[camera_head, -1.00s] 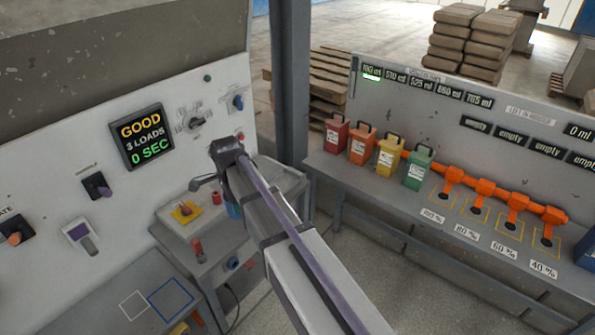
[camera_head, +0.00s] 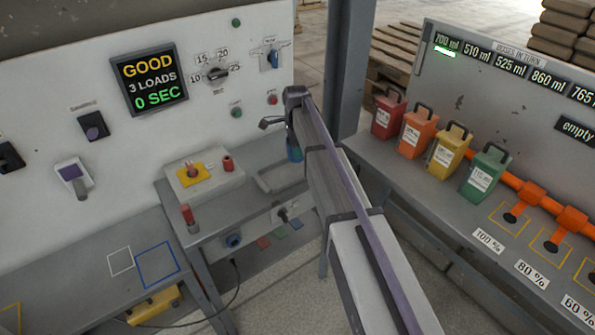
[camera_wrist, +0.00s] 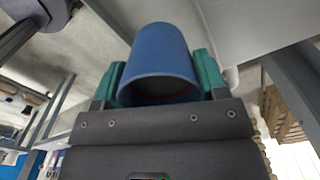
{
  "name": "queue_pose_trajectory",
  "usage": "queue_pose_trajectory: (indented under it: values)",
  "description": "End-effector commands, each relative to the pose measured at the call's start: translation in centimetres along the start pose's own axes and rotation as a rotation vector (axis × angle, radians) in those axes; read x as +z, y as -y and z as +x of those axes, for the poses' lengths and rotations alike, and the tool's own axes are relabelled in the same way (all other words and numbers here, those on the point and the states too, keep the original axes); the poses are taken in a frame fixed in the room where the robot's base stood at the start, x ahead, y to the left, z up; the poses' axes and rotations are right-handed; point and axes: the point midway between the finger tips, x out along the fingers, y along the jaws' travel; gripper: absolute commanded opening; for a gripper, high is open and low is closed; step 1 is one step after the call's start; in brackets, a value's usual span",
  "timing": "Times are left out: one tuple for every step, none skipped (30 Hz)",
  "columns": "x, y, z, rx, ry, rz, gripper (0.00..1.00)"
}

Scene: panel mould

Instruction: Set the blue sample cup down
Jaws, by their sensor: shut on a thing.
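The blue sample cup (camera_wrist: 161,52) is between the two green fingers of my gripper (camera_wrist: 161,82) in the wrist view, with its open mouth facing the camera. My gripper is shut on it. The fingers are mostly hidden behind my arm there. A blue square outline (camera_head: 165,265) is marked on the lower left table, apart from the cup.
A white box with a yellow plate (camera_head: 194,174) and red cylinders stand on the grey bench (camera_head: 230,205). A shallow tray (camera_head: 278,178) is near the cup. Red, orange, yellow and green canisters (camera_head: 485,170) line the right bench. A white square outline (camera_head: 120,261) is beside the blue one.

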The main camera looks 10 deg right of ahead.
Motion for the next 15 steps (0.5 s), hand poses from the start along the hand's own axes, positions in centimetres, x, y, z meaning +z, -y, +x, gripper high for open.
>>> queue_pose_trajectory:
  values:
    - [0.0, 0.0, 2.3, 0.000, 0.000, 0.000, 0.39]
    - [0.0, 0.0, 2.5, 0.000, 0.000, 0.000, 0.39]
    - [0.0, 0.0, 2.5, 0.000, 0.000, 0.000, 0.39]
    - [0.0, 0.0, 2.4, 0.000, 0.000, 0.000, 0.39]
    - [0.0, 0.0, 2.3, 0.000, 0.000, 0.000, 0.39]
    - [0.0, 0.0, 2.4, 0.000, 0.000, 0.000, 0.39]
    - [0.0, 0.0, 2.9, 0.000, 0.000, 0.000, 0.39]
    - [0.0, 0.0, 3.5, 0.000, 0.000, 0.000, 0.39]
    - [0.0, 0.0, 4.4, 0.000, 0.000, 0.000, 0.39]
    - [0.0, 0.0, 5.1, 0.000, 0.000, 0.000, 0.39]
    - [0.0, 0.0, 5.7, 0.000, 0.000, 0.000, 0.39]
    - [0.0, 0.0, 6.2, 0.000, 0.000, 0.000, 0.39]
    - [0.0, 0.0, 6.3, 0.000, 0.000, 0.000, 0.39]
    - [0.0, 0.0, 6.2, 0.000, 0.000, 0.000, 0.39]
    - [0.0, 0.0, 5.9, 0.000, 0.000, 0.000, 0.39]
